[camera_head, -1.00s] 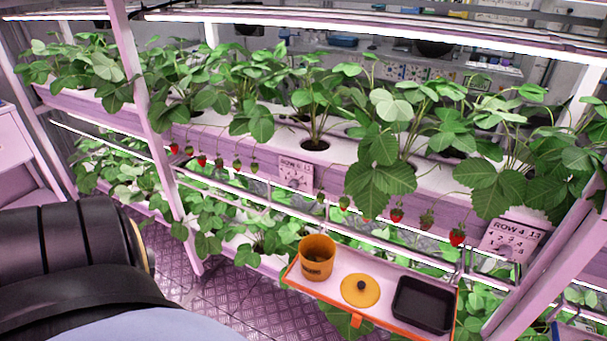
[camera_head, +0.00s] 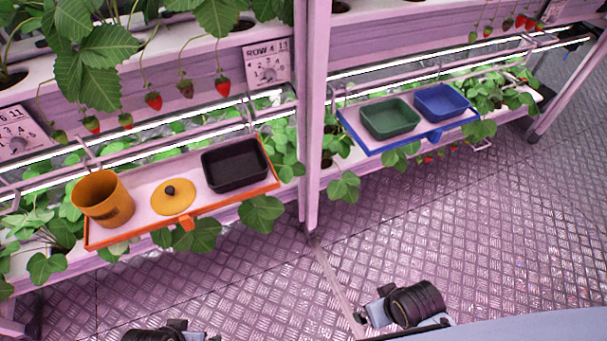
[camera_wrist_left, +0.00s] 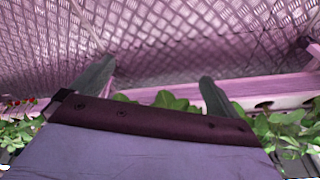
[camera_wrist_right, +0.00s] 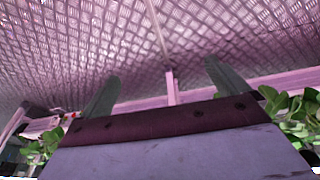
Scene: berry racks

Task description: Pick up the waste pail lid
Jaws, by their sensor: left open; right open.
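The waste pail lid (camera_head: 173,196) is a flat orange-yellow disc with a dark knob. It lies on the orange-edged tray (camera_head: 131,232) at the left of the head view, between the orange pail (camera_head: 103,199) and a black bin (camera_head: 235,165). The pail stands upright and open. In the left wrist view my left gripper (camera_wrist_left: 152,80) is open and empty, its two fingers apart. In the right wrist view my right gripper (camera_wrist_right: 160,78) is open and empty too. In the head view only parts of my arms show at the bottom edge, well away from the lid.
A blue-edged tray (camera_head: 400,145) with a green bin (camera_head: 390,117) and a blue bin (camera_head: 440,101) hangs to the right. A pink rack post (camera_head: 314,120) stands between the trays. Strawberry plants overhang the orange tray. The metal floor (camera_head: 430,230) in front is clear.

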